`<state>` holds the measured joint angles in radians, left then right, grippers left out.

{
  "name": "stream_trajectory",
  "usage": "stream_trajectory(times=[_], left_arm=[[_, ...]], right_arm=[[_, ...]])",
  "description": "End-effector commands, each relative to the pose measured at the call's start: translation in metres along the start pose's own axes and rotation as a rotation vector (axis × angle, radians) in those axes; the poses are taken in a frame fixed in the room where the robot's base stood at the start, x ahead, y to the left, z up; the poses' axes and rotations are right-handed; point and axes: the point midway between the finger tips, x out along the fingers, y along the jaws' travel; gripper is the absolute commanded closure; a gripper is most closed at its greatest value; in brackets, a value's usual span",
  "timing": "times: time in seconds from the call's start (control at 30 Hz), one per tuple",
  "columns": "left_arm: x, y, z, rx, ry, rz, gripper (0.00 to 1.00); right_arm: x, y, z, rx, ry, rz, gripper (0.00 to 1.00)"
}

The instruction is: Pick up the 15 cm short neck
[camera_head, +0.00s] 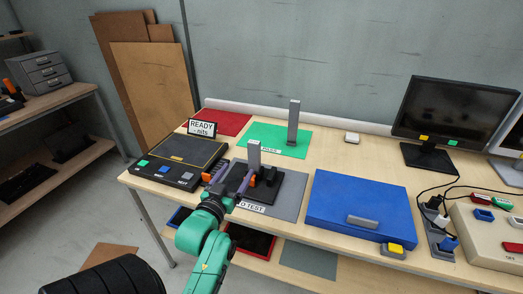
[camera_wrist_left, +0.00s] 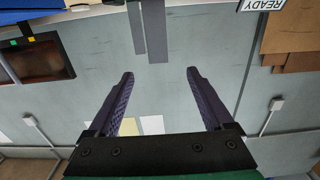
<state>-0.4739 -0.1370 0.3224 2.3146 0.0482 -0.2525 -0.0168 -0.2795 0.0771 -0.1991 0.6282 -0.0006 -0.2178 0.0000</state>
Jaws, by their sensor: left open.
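A shorter grey upright neck (camera_head: 254,154) stands at the grey test mat (camera_head: 289,207), by a black device (camera_head: 268,178). A taller grey neck (camera_head: 293,124) stands upright on the green mat (camera_head: 257,134) behind it. My left gripper (camera_head: 232,174) is open and empty, with its fingers just in front of and left of the shorter neck. In the left wrist view, the picture is upside down and two grey posts hang from the top edge, the wider one (camera_wrist_left: 156,30) lined up with the gap between the fingertips (camera_wrist_left: 160,75). The shorter neck's foot is hidden.
A black scale (camera_head: 180,158) with a READY sign (camera_head: 202,128) is left of my gripper. A blue case (camera_head: 350,200) lies to the right. A monitor (camera_head: 455,110), cables and a beige box (camera_head: 490,235) fill the right end. A red mat (camera_head: 228,122) lies at the back.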

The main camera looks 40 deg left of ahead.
Motion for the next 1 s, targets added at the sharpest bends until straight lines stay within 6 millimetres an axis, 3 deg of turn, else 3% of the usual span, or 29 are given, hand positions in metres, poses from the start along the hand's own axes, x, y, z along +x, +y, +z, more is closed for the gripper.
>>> stream_trajectory(times=[0.13, 0.37, 0.57, 0.7, 0.8, 1.0], left_arm=[[0.021, 0.0, -0.004, 0.0, 0.006, 0.0, 0.15], [0.079, 0.0, -0.003, 0.0, 0.003, 0.0, 0.15], [0.105, 0.002, -0.002, 0.0, 0.001, 0.0, 0.15], [0.133, 0.005, 0.0, 0.0, 0.002, 0.0, 0.15], [0.144, 0.004, 0.001, 0.0, 0.0, 0.0, 0.15], [0.145, 0.004, 0.002, 0.001, 0.0, 0.0, 0.15]], right_arm=[[-0.004, -0.006, 0.0, 0.0, -0.002, -0.008, 0.5], [-0.013, -0.006, 0.032, -0.002, -0.055, -0.009, 0.5], [-0.016, -0.002, 0.022, -0.002, -0.039, -0.004, 0.5], [-0.02, -0.001, 0.014, -0.001, -0.025, -0.002, 0.5], [-0.02, 0.0, 0.014, -0.001, -0.025, 0.0, 0.5], [-0.02, 0.001, 0.015, 0.0, -0.026, 0.0, 0.5]])
